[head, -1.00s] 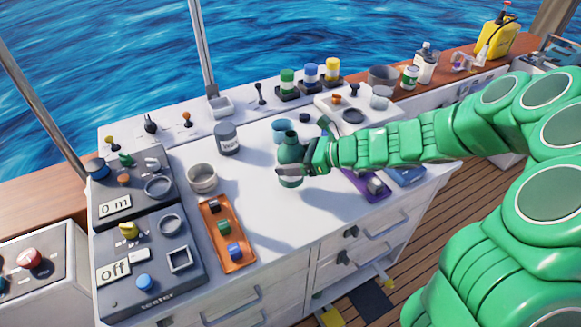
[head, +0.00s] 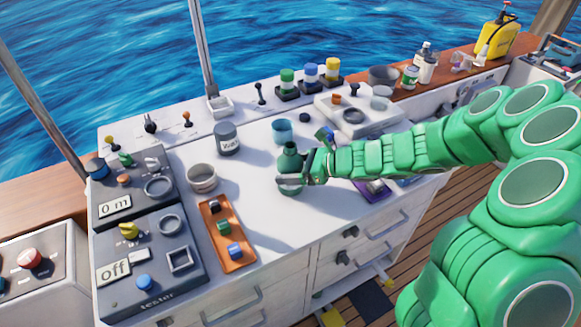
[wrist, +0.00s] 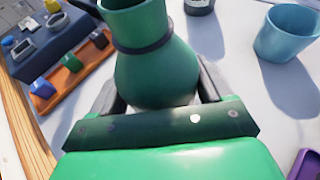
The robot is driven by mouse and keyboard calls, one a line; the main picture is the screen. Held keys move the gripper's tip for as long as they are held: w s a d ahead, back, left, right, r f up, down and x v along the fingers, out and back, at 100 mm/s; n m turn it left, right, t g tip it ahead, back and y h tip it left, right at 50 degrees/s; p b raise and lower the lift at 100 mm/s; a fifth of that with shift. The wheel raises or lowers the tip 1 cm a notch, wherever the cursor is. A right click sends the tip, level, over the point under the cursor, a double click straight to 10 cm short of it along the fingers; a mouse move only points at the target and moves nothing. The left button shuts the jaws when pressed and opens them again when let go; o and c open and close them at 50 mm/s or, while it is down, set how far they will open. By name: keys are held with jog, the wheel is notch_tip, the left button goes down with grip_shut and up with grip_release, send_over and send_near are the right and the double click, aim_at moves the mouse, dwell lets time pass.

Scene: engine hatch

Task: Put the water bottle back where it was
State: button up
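A green round-bodied bottle with a narrow neck and a dark ring (head: 291,160) is upright over the white counter, right of the orange tray. In the wrist view the green bottle (wrist: 155,70) stands between my two dark fingers, which press against its sides. My gripper (head: 291,181) is shut on its lower body, also seen in the wrist view (wrist: 160,105). Whether its base touches the counter is hidden. A dark grey bottle with a white label (head: 227,140) stands behind and left; its label is hard to read. I cannot tell from looks which one holds water.
A blue cup (head: 282,131) stands just behind the green bottle. A pale cup (head: 202,178) and an orange tray with small blocks (head: 236,262) are to the left. A purple tray (head: 372,194) lies right, under my arm. The counter (head: 290,222) is clear in front.

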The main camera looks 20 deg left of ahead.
jog(key=o, duration=0.3)
jog(key=shift+r, duration=0.1)
jog(key=shift+d+r, duration=0.1)
jog(key=shift+d, duration=0.05)
jog(key=shift+v, duration=5.9)
